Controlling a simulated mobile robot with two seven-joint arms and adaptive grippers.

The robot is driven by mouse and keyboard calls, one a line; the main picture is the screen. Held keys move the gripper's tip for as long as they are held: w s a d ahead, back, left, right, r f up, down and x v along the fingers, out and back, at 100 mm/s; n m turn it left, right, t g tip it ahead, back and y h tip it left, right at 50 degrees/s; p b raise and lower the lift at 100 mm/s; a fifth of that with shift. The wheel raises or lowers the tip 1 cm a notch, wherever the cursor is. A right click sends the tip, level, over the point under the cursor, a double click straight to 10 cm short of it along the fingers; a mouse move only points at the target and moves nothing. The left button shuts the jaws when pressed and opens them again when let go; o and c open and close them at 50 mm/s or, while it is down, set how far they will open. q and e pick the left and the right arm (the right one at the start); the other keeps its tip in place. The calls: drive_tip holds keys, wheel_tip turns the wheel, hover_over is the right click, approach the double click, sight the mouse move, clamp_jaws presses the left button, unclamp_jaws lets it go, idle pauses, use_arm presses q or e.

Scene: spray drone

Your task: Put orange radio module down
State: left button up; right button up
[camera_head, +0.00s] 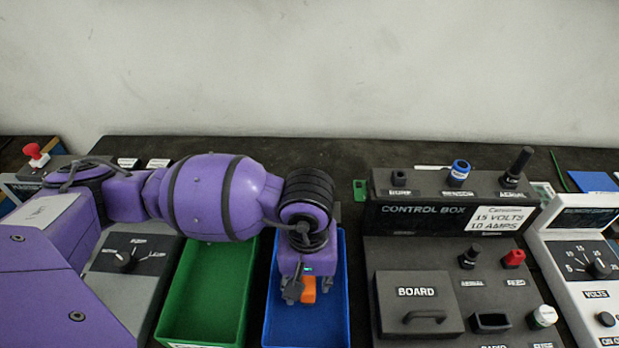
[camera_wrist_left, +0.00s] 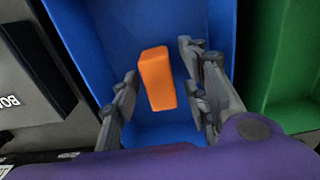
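The orange radio module (camera_head: 309,290) is in the blue tray (camera_head: 338,290), partly hidden by my left gripper (camera_head: 300,288) in the head view. In the left wrist view the module (camera_wrist_left: 157,78) is a plain orange block, slightly tilted in the picture, against the blue tray floor (camera_wrist_left: 110,25). My left gripper (camera_wrist_left: 160,85) has a finger on each side of it, with blue gaps showing between the block and both fingers. The fingers are open around it. Whether the block rests fully on the floor is hard to tell. My right gripper is not in view.
An empty green tray (camera_head: 207,292) stands left of the blue one. A black control box (camera_head: 430,208) and a board panel (camera_head: 418,300) stand to the right. A grey box with a dial (camera_head: 128,262) is at the left. The wall closes off the back.

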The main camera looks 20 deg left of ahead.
sight(309, 279)
use_arm(q)
wheel_tip(309, 279, up, 12)
drive_tip(key=shift+r, duration=0.25)
idle(0.4)
drive_tip(key=shift+f, duration=0.1)
idle(0.3)
